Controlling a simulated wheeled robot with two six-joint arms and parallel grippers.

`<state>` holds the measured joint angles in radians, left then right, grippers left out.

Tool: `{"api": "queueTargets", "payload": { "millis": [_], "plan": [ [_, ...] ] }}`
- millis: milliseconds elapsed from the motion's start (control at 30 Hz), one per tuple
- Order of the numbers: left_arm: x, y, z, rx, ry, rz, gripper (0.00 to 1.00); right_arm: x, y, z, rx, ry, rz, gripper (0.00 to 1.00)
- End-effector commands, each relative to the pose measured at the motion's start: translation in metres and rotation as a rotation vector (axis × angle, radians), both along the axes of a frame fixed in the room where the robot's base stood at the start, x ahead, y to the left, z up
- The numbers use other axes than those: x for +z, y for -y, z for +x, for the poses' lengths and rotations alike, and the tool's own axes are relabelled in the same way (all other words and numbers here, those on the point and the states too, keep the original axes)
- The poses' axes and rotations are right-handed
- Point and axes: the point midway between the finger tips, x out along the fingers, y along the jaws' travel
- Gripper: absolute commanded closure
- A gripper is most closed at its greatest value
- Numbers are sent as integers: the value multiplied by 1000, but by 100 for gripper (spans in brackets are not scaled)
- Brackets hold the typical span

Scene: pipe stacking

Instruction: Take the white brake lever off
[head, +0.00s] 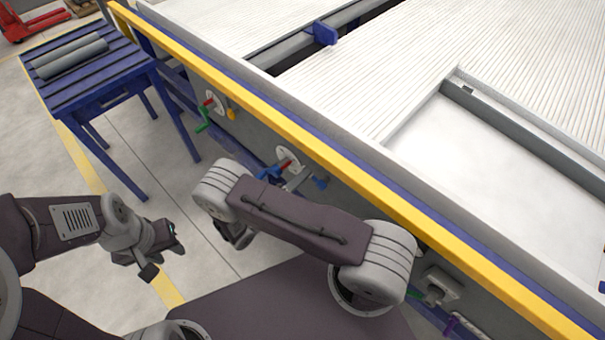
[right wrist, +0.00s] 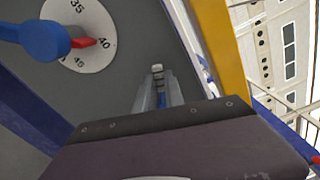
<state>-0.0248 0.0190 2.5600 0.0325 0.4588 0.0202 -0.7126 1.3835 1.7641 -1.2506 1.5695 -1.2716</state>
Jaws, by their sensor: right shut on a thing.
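The white brake lever (right wrist: 157,69) shows as a small pale tip between the fingers of my right gripper (right wrist: 159,90) in the right wrist view, against the grey side panel. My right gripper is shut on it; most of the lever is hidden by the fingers. In the head view my right gripper (head: 298,179) is at the machine's side, below and beside a white dial, partly hidden by my arm, and I cannot make out the lever there. My left gripper (head: 165,257) is open and empty above the floor at the left.
The white dial (right wrist: 80,22) has a red pointer and a blue handle (right wrist: 42,40) close to my right gripper. A yellow rail (head: 350,180) runs along the machine's edge above. Another dial with a green handle (head: 204,120) is further left. A blue table (head: 100,95) holds grey pipes (head: 70,57).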

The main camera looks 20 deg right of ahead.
Motion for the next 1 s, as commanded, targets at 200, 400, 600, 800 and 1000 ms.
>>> {"api": "queueTargets", "payload": {
  "millis": [200, 400, 600, 800, 1000],
  "plan": [
    [0, 0, 0, 0, 0, 0, 64, -6, 0, -1, 0, -82, -29, 100],
    [-1, 0, 0, 0, 0, 0, 64, -8, 0, -2, 0, -118, -44, 100],
    [-1, 0, 0, 0, 0, 0, 64, -9, 1, -2, 0, -128, -49, 100],
    [-1, 0, 0, 0, 0, 0, 64, -9, 1, -2, 0, -129, -48, 100],
    [-1, 0, 0, 0, 0, 0, 64, -9, 1, -2, 0, -128, -49, 65]
  ]
}}
